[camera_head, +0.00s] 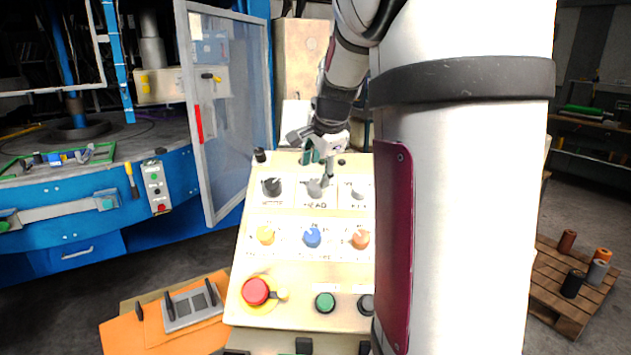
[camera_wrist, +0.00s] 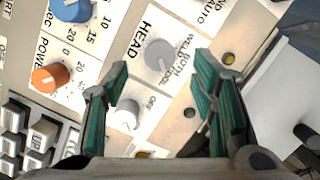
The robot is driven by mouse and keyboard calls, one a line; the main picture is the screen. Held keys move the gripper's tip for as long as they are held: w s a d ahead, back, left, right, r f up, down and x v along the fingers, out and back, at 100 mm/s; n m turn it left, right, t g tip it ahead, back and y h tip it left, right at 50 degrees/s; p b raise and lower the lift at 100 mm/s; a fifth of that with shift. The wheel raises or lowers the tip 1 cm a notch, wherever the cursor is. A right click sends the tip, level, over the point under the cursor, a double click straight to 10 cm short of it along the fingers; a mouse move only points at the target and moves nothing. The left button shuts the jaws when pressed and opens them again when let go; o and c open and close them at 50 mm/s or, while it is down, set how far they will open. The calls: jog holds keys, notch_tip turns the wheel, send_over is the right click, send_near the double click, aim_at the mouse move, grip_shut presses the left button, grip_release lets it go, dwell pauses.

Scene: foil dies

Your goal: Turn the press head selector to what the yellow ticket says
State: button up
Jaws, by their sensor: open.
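The head selector is a grey knob (camera_head: 315,188) in the top row of the cream panel, with HEAD printed by it. In the wrist view the grey knob (camera_wrist: 159,56) has HEAD on its left and smaller position labels, one seeming to read BOTH, on its right. Its pointer setting is too small to tell. My gripper (camera_head: 312,157) hangs over the panel's top edge. In the wrist view its teal-padded fingers (camera_wrist: 160,70) are open, one on each side of the knob; contact cannot be told. I cannot make out a yellow ticket.
A black knob (camera_head: 271,187) and a pale knob (camera_head: 359,190) flank the selector. Orange, blue (camera_head: 312,236) and copper knobs form the row below. A red mushroom button (camera_head: 255,291) is at the panel's lower left. A blue press (camera_head: 85,200) with a clear door stands left.

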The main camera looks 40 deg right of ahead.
jog(key=shift+v, duration=2.35)
jog(key=s+a+n+y, duration=0.25)
jog(key=a+n, duration=0.25)
jog(key=a, duration=0.6)
jog(key=s+a+f+n, duration=0.3)
jog(key=s+a+n, duration=0.5)
jog(key=a, duration=0.1)
jog(key=s+a+f+n, duration=0.3)
jog(key=s+a+n, duration=0.5)
jog(key=a, duration=0.2)
jog(key=shift+s+a+f, duration=0.15)
jog(key=shift+s, duration=0.15)
jog(key=shift+y, duration=0.25)
